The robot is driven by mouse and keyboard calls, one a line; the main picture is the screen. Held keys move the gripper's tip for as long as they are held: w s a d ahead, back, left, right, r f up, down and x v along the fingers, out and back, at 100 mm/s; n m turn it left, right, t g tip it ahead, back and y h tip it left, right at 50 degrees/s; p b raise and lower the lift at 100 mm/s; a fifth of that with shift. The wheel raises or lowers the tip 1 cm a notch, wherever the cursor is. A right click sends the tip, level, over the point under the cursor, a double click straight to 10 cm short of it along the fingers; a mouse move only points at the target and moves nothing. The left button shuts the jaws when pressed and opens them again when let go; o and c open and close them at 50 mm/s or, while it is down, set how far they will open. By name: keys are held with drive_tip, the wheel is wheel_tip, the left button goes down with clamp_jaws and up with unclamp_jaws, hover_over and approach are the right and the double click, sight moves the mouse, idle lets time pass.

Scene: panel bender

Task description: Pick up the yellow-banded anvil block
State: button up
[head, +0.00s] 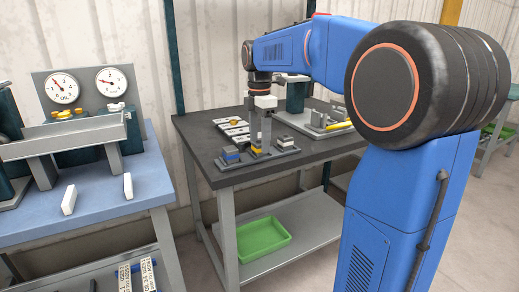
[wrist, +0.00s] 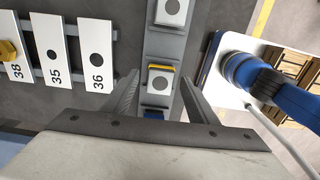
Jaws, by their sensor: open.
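The yellow-banded anvil block (wrist: 160,82) sits in a grey rack (wrist: 165,48) in the wrist view, a pale square face with a dark round spot and a yellow strip along one edge. In the head view it shows as a yellow-marked block (head: 257,150) on the dark bench. My gripper (wrist: 158,88) is open above the rack, one finger on each side of the block in the picture; contact cannot be told. My gripper (head: 260,140) points down at the rack in the head view and partly covers it.
A blue-banded block (head: 231,155) stands left of it on the rack; another block (head: 286,141) stands to the right. Numbered plates (wrist: 97,57) lie beside the rack. A green tray (head: 263,237) is on the lower shelf. A gauge panel (head: 88,88) stands on the left bench.

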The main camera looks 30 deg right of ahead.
drive_tip(key=shift+f, duration=0.45)
clamp_jaws()
drive_tip(key=shift+r, duration=0.1)
